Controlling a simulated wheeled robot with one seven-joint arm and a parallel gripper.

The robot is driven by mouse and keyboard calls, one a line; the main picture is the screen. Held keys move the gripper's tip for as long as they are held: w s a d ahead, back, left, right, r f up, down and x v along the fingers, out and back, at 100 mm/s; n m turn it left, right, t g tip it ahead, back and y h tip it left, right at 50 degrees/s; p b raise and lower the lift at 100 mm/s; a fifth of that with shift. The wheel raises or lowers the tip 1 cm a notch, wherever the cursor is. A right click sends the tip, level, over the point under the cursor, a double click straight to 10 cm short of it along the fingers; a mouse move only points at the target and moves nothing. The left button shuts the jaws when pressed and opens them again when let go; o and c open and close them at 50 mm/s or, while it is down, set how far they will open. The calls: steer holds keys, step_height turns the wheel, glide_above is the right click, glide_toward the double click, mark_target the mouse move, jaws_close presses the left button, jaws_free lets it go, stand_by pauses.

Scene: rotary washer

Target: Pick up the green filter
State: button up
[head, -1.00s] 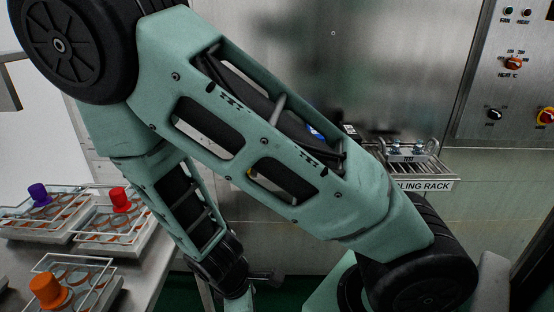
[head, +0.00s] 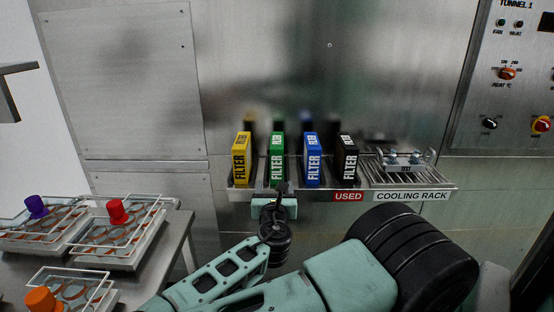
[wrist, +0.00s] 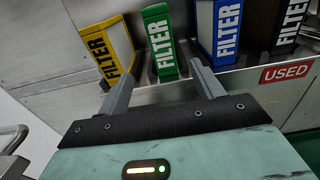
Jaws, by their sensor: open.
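The green filter (head: 277,157) stands upright on the wall shelf, between the yellow filter (head: 241,158) and the blue filter (head: 312,158). In the wrist view the green filter (wrist: 160,45) is ahead of my gripper (wrist: 152,76), roughly between the two fingers. The left finger points at the gap by the yellow filter (wrist: 106,52) and the right finger at the gap by the blue filter (wrist: 220,30). My gripper (head: 278,190) is open and empty, just in front of and below the green filter. I cannot tell if the fingers touch anything.
A black filter (head: 347,158) stands right of the blue one, above a red USED label (head: 348,197). The cooling rack (head: 412,180) is further right. A side table at left holds wire racks (head: 120,240) with coloured caps. A control panel (head: 510,80) is on the right wall.

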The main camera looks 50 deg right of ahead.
mark_target(276, 168)
steer(key=b+x, duration=0.5)
steer(key=x, duration=0.5)
steer(key=shift+w+d, duration=0.1)
steer(key=shift+d, duration=0.25)
steer(key=shift+p+x, duration=0.5)
steer(key=shift+x, duration=2.65)
steer(key=c, duration=1.2)
